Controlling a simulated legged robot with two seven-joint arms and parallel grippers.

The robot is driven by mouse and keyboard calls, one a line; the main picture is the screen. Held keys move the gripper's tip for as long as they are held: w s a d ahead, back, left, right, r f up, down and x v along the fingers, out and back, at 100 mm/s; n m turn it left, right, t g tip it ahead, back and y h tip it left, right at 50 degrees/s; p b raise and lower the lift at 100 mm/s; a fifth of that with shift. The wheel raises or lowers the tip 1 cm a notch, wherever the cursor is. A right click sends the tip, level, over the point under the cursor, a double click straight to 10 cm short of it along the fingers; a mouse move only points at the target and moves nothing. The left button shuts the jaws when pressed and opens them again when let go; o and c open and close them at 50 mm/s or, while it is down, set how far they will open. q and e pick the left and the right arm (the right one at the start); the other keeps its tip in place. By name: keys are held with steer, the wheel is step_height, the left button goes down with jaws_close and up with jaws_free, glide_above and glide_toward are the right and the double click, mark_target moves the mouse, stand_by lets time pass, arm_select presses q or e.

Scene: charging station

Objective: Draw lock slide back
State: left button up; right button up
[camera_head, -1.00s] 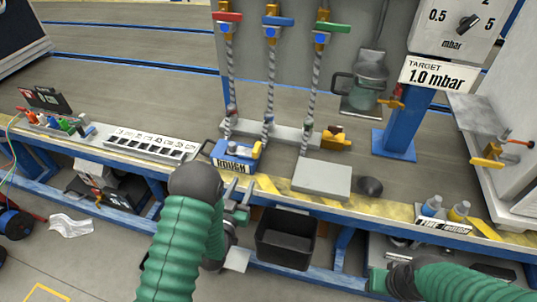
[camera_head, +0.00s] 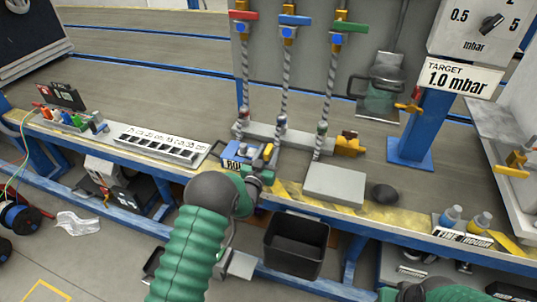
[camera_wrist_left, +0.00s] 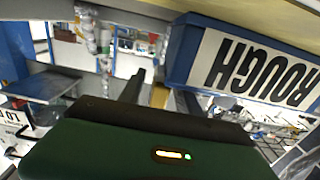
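The blue block with the ROUGH label (camera_head: 232,163) sits at the front edge of the bench, with a small yellow part (camera_head: 268,152) at its right side. I cannot make out which part is the lock slide. My left gripper (camera_head: 262,178) is close in front of the block's right side. My own wrist hides most of the fingers, so their opening and any contact do not show. In the left wrist view the ROUGH label (camera_wrist_left: 262,75) is large and upside down at the upper right, and one dark finger (camera_wrist_left: 133,88) shows left of it.
Red, blue and green valve handles (camera_head: 294,20) top hoses behind the block. A grey plate (camera_head: 335,185) and a dark round object (camera_head: 385,193) lie to its right. A black bin (camera_head: 296,244) hangs below the bench edge. A slotted tray (camera_head: 160,143) lies to the left.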

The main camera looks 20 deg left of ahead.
arm_select(q)
steer(key=shift+c, duration=0.3)
jaws_close()
stand_by(0.4)
steer(key=shift+d, duration=0.1)
stand_by(0.5)
